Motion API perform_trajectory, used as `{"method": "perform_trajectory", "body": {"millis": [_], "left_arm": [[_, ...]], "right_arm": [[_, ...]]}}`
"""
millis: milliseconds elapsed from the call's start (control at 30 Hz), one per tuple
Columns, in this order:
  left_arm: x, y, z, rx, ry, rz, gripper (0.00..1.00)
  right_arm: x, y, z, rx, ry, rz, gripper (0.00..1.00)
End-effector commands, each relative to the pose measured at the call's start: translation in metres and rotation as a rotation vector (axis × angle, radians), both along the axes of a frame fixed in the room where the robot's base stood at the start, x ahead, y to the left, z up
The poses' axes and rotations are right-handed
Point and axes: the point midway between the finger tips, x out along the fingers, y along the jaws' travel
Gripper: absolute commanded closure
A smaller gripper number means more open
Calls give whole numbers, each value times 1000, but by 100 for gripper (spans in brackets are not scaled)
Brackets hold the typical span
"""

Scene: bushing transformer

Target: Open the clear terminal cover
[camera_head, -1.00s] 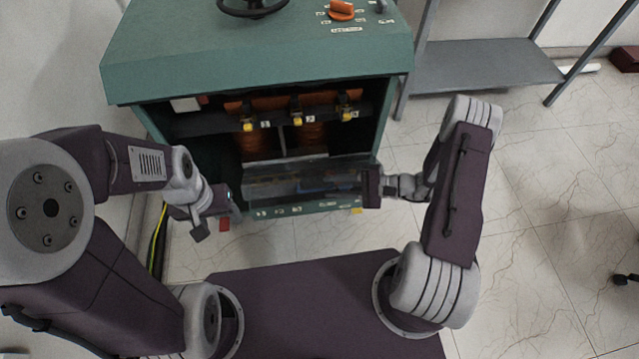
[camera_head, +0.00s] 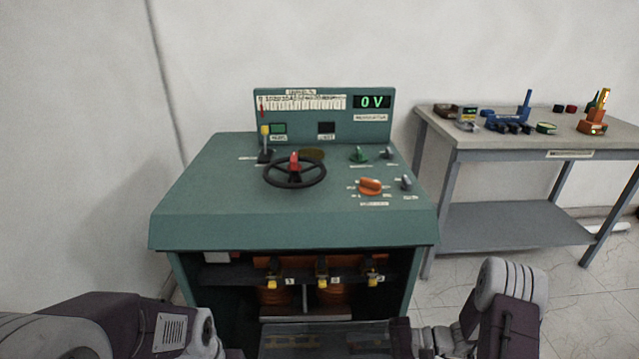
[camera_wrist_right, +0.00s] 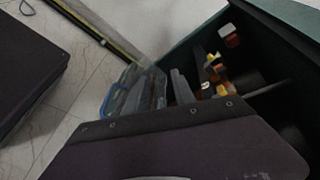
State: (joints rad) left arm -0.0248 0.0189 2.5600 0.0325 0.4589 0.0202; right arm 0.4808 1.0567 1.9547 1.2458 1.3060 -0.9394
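The clear terminal cover (camera_head: 325,342) shows at the bottom edge of the head view as a see-through panel below the transformer's front opening. It looks swung down, and the terminals above it are uncovered. It also shows blurred in the right wrist view (camera_wrist_right: 138,92). My right gripper (camera_head: 402,336) is at the cover's right end; its dark body fills the lower right wrist view (camera_wrist_right: 190,140). Its fingers are hidden, so I cannot tell whether it grips. My left arm comes in at lower left; its gripper is cut off below the frame.
The green transformer cabinet (camera_head: 295,200) carries a black handwheel (camera_head: 295,172), an orange knob (camera_head: 370,186) and a display reading 0 V (camera_head: 373,102). Several yellow-tipped terminals (camera_head: 321,281) sit inside its opening. A grey table (camera_head: 540,140) with tools stands at right.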

Motion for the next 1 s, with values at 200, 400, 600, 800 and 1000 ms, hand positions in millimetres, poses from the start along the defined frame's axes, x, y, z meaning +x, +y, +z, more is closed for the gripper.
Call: {"method": "perform_trajectory", "body": {"millis": [200, 400, 600, 800, 1000], "left_arm": [[0, 0, 0, 0, 0, 0, 37], [0, 0, 0, 0, 0, 0, 37], [0, 0, 0, 0, 0, 0, 37], [0, 0, 34, 0, 2, 0, 37], [0, 0, 103, 0, 0, 0, 37]], "right_arm": [[-68, 56, 73, -299, -186, 477, 69], [-128, 30, 75, -695, -241, 717, 69], [-137, -35, 64, -1121, -312, 718, 69], [-111, -66, 89, -1291, -278, 507, 69], [-111, -66, 158, -1290, -278, 509, 69]]}}
